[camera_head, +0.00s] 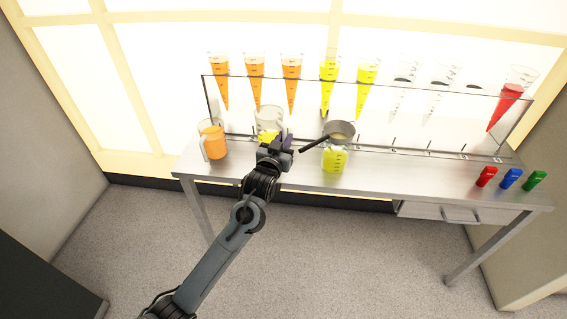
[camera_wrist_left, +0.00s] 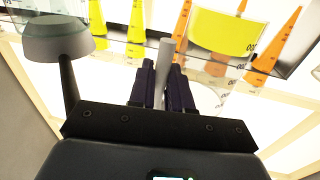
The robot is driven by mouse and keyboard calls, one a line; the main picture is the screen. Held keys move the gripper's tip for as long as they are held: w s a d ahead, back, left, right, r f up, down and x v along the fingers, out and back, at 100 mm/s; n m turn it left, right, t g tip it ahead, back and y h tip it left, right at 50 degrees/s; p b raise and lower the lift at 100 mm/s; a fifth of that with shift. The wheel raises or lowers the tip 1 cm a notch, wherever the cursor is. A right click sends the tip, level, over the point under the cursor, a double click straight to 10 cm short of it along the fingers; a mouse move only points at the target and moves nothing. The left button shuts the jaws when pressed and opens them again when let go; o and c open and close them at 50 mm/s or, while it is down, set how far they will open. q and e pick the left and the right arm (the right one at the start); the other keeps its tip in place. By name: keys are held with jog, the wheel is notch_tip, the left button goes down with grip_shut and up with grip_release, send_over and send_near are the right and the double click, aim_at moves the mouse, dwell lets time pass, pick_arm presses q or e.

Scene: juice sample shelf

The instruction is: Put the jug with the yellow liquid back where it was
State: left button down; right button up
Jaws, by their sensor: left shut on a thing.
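The clear jug (camera_head: 269,115) with yellow liquid is at the back of the steel table, in front of the glass rack. My left gripper (camera_head: 276,150) is in front of it and partly covers its lower part. In the left wrist view the jug's yellow liquid (camera_wrist_left: 225,32) shows at the upper right, and a grey upright bar, seemingly the jug's handle (camera_wrist_left: 167,72), lies between the fingers. The gripper is shut on it. Whether the jug touches the table is hidden. My right gripper is in neither view.
A jug of orange liquid (camera_head: 214,140) stands to the left. A beaker of yellow liquid (camera_head: 335,161) with a dark-handled strainer (camera_head: 340,131) over it stands close on the right. Several cones hang in the glass rack (camera_head: 430,108) behind. Red, blue and green items lie at the right end.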

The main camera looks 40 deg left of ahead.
pick_arm(q)
jog(key=shift+f+b, duration=0.35)
jog(key=shift+f, duration=0.8)
notch_tip(320, 180, down, 5)
jog(key=shift+r+b, duration=0.2)
jog(key=shift+b, duration=0.95)
jog(key=c, duration=1.1)
grip_release()
jog(key=shift+f, duration=0.2)
jog(key=shift+o, duration=0.2)
jog(key=shift+r, duration=0.15)
